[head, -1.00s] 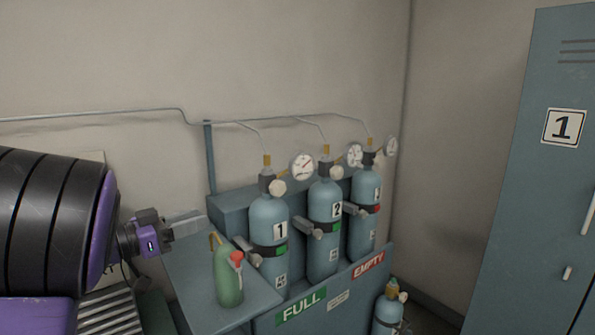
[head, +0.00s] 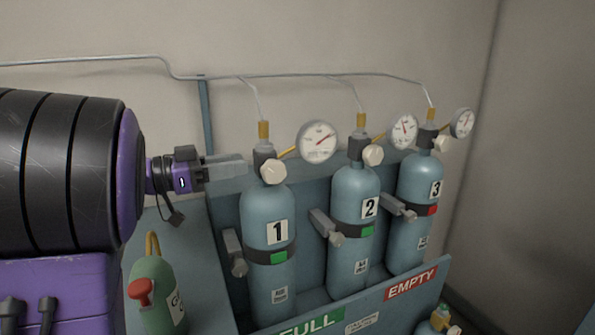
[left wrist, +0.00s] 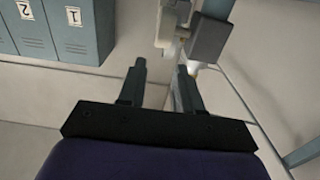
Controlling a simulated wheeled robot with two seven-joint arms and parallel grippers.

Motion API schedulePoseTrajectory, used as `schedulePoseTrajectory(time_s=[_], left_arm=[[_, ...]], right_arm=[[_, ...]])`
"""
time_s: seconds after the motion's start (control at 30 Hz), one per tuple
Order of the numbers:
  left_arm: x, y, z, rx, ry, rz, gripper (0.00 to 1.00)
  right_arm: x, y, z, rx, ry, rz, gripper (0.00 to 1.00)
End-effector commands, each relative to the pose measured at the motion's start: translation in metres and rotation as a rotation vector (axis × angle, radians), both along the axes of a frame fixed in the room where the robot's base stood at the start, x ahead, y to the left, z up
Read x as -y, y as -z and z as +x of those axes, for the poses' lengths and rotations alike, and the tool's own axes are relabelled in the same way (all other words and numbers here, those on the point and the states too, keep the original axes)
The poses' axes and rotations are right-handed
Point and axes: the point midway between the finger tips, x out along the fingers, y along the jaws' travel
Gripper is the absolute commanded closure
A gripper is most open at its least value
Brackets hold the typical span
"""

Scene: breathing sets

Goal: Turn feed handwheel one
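Cylinder 1 (head: 268,226) is a blue bottle with a green tag, standing upright at the left of the rack. Its cream feed handwheel (head: 273,172) sits on the front of the dark valve block, below a brass fitting. My left gripper (head: 232,166) points right, just left of that valve and about level with the handwheel, apparently apart from it. In the left wrist view, the two fingers of the left gripper (left wrist: 163,70) are spread with nothing clearly between them. Pale and grey fittings show beyond the fingertips, too unclear to name. My right gripper is not in view.
Cylinder 2 (head: 353,205) with a green tag and cylinder 3 (head: 417,215) with a red tag stand to the right. A round gauge (head: 318,142) juts out right of valve one. A green bottle (head: 157,290) stands at the lower left. Lockers (left wrist: 75,28) show in the left wrist view.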

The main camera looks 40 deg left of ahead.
Motion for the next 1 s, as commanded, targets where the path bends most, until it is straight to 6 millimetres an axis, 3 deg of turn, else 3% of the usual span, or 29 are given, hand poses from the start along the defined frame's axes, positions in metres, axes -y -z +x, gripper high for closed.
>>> schedulePoseTrajectory(time_s=[0.07,0.23,0.5,0.7,1.0], left_arm=[[0.0,0.01,-0.001,0.001,0.0,0.0,0.66],[0.005,0.008,0.007,0.0,0.004,0.001,0.66],[0.032,0.006,0.059,-0.005,0.001,0.004,0.66],[0.045,0.008,0.086,-0.004,0.0,0.002,0.66],[0.048,0.01,0.092,-0.001,-0.001,0.0,0.66]], right_arm=[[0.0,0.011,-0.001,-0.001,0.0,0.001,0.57],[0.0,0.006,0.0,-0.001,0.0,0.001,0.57],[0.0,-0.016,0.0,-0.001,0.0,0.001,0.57],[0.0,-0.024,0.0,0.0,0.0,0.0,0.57],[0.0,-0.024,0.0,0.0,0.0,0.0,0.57]])
